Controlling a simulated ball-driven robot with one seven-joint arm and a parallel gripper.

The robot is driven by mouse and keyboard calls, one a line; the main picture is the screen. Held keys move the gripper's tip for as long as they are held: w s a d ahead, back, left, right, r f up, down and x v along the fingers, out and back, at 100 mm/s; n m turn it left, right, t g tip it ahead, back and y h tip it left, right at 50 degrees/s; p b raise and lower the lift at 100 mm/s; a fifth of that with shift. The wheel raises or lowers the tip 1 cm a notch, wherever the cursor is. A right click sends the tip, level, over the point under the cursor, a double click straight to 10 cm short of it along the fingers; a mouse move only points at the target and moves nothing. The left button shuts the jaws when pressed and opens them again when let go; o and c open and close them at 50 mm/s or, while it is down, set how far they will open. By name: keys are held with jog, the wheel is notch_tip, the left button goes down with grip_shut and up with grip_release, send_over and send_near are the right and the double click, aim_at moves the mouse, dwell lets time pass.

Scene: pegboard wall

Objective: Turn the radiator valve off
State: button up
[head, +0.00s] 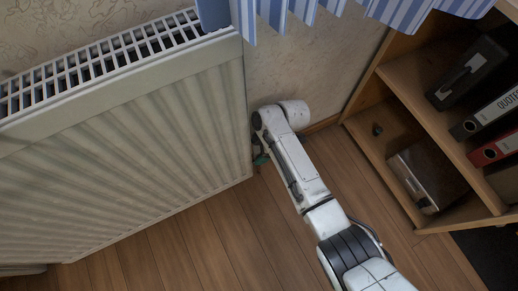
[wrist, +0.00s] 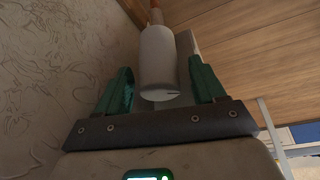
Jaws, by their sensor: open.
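The radiator valve (wrist: 160,62) is a pale, rounded cylindrical knob in the wrist view, with a small dark mark on its near end. A copper-coloured pipe shows beyond it. My gripper (wrist: 160,72) has two green fingers, spread apart, one on each side of the knob. Small gaps seem to show between the knob and both fingers; contact is hard to tell. In the head view, a bit of my gripper (head: 261,159) shows green by the radiator's lower right corner. The valve is hidden there behind my arm and the radiator.
The white radiator (head: 130,150) fills the left of the head view. A wooden shelf (head: 420,105) with binders and a box stands at right. Striped curtain (head: 300,12) hangs above. Wooden floor (head: 215,235) is clear in front. The patterned wall (wrist: 55,70) is close at left in the wrist view.

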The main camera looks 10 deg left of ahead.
jog(key=shift+c, duration=0.3)
jog(key=c, duration=1)
jog(key=shift+n, duration=0.3)
jog(key=shift+n+g+h+b, duration=0.25)
jog(key=shift+n+g+b, duration=0.25)
jog(key=shift+n, duration=0.8)
jog(key=shift+n+g+h+b, duration=0.25)
jog(key=shift+n+g+b, duration=0.25)
jog(key=shift+n, duration=0.8)
jog(key=o, duration=1.1)
jog(key=shift+c, duration=0.2)
